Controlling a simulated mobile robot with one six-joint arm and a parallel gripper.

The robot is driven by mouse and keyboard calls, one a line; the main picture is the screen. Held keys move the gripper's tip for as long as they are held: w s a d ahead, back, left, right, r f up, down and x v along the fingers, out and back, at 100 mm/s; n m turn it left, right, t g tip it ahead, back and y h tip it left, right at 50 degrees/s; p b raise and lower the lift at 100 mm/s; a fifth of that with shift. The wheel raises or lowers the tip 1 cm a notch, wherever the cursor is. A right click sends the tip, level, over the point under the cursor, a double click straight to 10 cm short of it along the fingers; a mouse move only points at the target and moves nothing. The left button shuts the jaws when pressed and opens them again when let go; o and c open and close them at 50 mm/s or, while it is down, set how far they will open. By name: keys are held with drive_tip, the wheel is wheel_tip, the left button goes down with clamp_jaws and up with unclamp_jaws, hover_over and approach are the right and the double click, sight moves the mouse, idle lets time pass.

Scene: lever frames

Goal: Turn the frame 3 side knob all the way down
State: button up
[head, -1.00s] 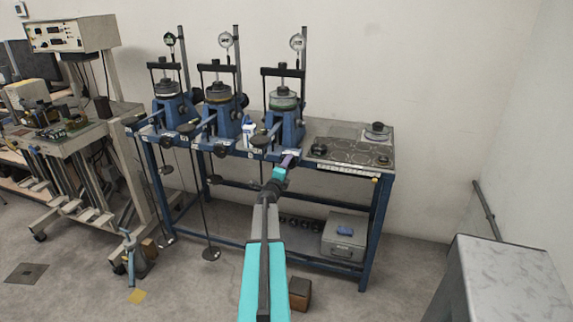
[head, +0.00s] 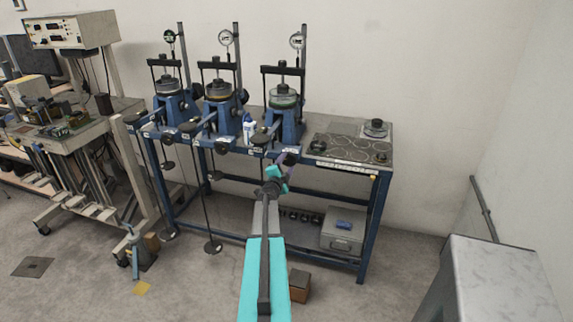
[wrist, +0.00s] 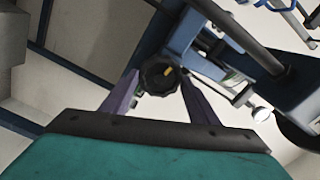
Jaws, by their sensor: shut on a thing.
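Three blue lever frames stand in a row on the bench; the rightmost one (head: 287,124) is in front of my arm. A black faceted side knob (wrist: 158,77) with a small yellow mark shows in the wrist view. My gripper (wrist: 159,83) has its two purple fingers on either side of this knob, shut on it. In the head view the dark knob (head: 291,158) shows at the front edge of the bench, at the end of my gripper (head: 285,164). My wrist partly hides the fingers there.
A white bottle (head: 248,129) stands left of the rightmost frame. A dark plate with rings (head: 350,149) covers the bench's right part. A grey box (head: 343,232) sits on the lower shelf. Long hanging rods are at the left.

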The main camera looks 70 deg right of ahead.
drive_tip(key=shift+d+r, duration=0.1)
drive_tip(key=shift+r, duration=0.15)
drive_tip(key=o, duration=1)
drive_tip(key=shift+f, duration=0.1)
drive_tip(key=shift+o, duration=0.2)
drive_tip(key=shift+f, duration=0.1)
drive_tip(key=shift+a, duration=0.2)
drive_tip(key=a+b, duration=0.3)
drive_tip(key=a, duration=1)
drive_tip(key=shift+s+a, duration=0.25)
drive_tip(key=shift+s, duration=0.15)
